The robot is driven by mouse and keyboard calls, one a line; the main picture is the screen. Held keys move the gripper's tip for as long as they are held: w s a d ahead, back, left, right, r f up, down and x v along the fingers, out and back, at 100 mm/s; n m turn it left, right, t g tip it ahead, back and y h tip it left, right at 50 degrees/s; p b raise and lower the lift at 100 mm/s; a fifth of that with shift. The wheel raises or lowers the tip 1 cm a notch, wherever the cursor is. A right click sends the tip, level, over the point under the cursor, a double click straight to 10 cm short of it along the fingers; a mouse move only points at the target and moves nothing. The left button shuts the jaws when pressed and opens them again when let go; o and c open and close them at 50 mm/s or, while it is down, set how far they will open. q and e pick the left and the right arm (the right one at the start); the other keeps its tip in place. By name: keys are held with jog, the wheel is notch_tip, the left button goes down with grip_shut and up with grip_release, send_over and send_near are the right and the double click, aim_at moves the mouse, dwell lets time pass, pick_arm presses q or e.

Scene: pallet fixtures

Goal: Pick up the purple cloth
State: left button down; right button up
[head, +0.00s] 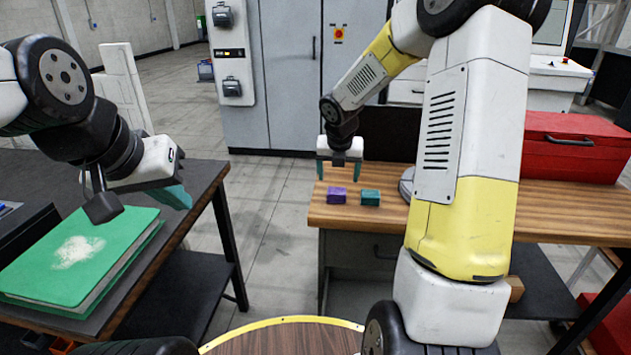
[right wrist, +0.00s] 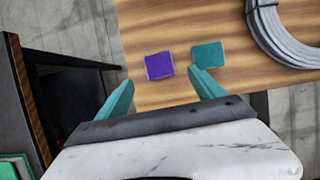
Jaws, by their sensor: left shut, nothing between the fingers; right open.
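The purple cloth (head: 336,195) is a small folded block lying on the wooden table near its left front corner. In the right wrist view the purple cloth (right wrist: 159,65) lies ahead of the fingers, between their lines. My right gripper (head: 339,172) is open and empty, above the table and apart from the cloth. In the right wrist view its teal fingers (right wrist: 163,88) are spread apart. My left gripper (head: 182,196) is shut and empty, over the right edge of the dark table, beside the green book.
A teal folded cloth (head: 370,197) lies just right of the purple one on the wooden table (head: 400,225). A grey cable coil (right wrist: 275,35) lies further right. A red toolbox (head: 570,150) stands at the back right. A green book (head: 80,255) with pale powder lies on the dark table.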

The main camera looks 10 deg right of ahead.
aim_at(337, 191)
jog(key=x, duration=0.8)
jog(key=shift+w+a, duration=0.1)
jog(key=shift+a, duration=0.05)
jog(key=shift+c, duration=0.2)
jog(key=c, duration=1.4)
jog(key=shift+r, duration=0.1)
